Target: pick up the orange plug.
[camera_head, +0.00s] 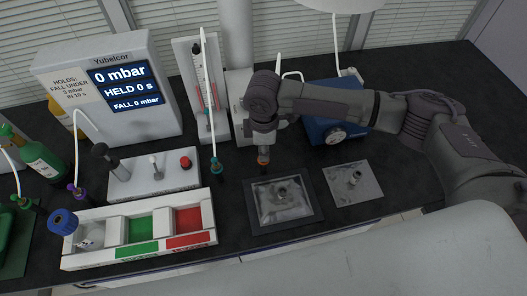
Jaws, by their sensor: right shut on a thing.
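The orange plug (263,163) shows as a small orange piece just under my right gripper (263,148). The gripper points down and is shut on the plug; its fingers hide most of it. The plug is above or at the dark bench behind the framed grey bag; I cannot tell whether it touches the surface. My right arm comes in from the right. My left gripper is not in view.
A framed grey bag (251,217) and a second grey pouch (365,199) lie in front. A tray with green and red compartments (66,262) stands front left. A Yubelcor display box (160,118), a flowmeter panel (187,73) and a blue device (318,130) stand behind.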

